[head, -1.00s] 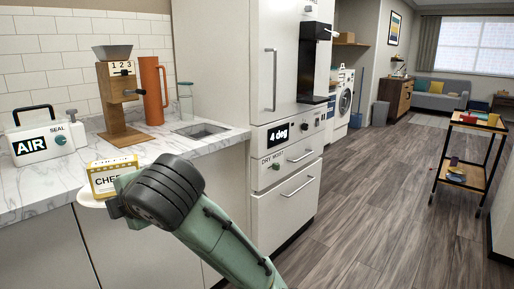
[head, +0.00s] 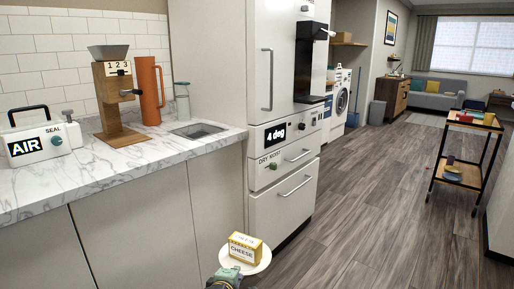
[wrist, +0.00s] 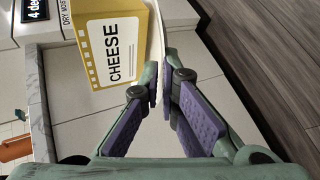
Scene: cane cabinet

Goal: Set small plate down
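The small white plate (head: 263,265) is held out in front of the cabinet fronts, low in the head view and clear of the counter. A yellow and white cheese box (head: 244,248) stands on it. My gripper (head: 231,275) is at the plate's near-left rim, at the bottom edge of the head view. In the wrist view my purple-padded fingers (wrist: 163,82) close on the plate's rim, and the plate (wrist: 158,42) shows nearly edge-on. The cheese box (wrist: 112,42) fills the upper left there and hides much of the plate.
The marble counter (head: 120,172) has free room at its front. An AIR SEAL device (head: 38,143), a wooden grinder (head: 115,100), an orange pitcher (head: 148,92) and a glass bottle (head: 182,100) stand toward its back. A wheeled cart (head: 462,170) stands at right across open floor.

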